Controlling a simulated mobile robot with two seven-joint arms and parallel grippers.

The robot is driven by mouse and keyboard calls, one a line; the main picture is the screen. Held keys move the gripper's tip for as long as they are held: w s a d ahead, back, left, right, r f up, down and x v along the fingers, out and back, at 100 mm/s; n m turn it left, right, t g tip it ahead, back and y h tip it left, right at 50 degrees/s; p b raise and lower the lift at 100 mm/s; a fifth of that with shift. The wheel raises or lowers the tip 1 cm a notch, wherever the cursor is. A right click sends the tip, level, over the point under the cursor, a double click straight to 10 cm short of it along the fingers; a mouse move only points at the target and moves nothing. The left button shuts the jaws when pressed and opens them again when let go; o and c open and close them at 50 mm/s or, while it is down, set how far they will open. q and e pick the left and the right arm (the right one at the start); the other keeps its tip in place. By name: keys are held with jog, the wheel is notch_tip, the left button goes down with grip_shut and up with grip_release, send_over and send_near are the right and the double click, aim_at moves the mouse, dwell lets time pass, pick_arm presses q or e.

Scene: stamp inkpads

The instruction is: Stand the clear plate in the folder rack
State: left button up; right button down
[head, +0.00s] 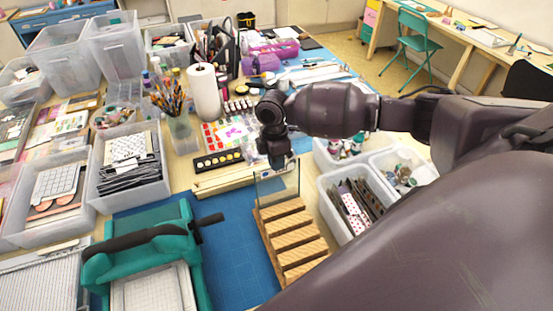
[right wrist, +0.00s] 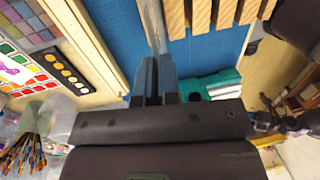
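The clear plate (head: 279,184) is a thin transparent sheet held upright at the far end of the wooden folder rack (head: 292,240). My right gripper (head: 282,161) is above it, shut on its upper edge. In the right wrist view the plate (right wrist: 155,28) shows nearly edge-on, running out from between the fingers (right wrist: 155,80). It lies roughly parallel to the slats of the rack (right wrist: 203,16), beside the endmost slat. I cannot tell whether its lower edge is in a slot or above it. My left gripper is not in view.
A teal paper trimmer (head: 150,250) stands left of the rack on a blue mat (head: 235,235). A clear bin (head: 350,205) of stamps is close on the right. Blue mat is bare left of the rack.

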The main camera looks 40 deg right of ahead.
jog(key=c, duration=1.2)
grip_release()
jog(key=shift+c, duration=0.2)
jog(key=shift+w+d+r, duration=0.1)
jog(key=shift+w+r, duration=0.1)
jog(key=shift+r, duration=1.05)
jog(key=shift+w+r, duration=0.15)
jog(key=shift+r, duration=1.1)
notch_tip(320, 180, up, 11)
jog(key=w, duration=0.1)
jog(key=shift+w+d+f+b, duration=0.15)
jog(key=shift+w+d+b, duration=0.1)
jog(key=shift+b, duration=0.15)
jog(key=shift+a, duration=0.1)
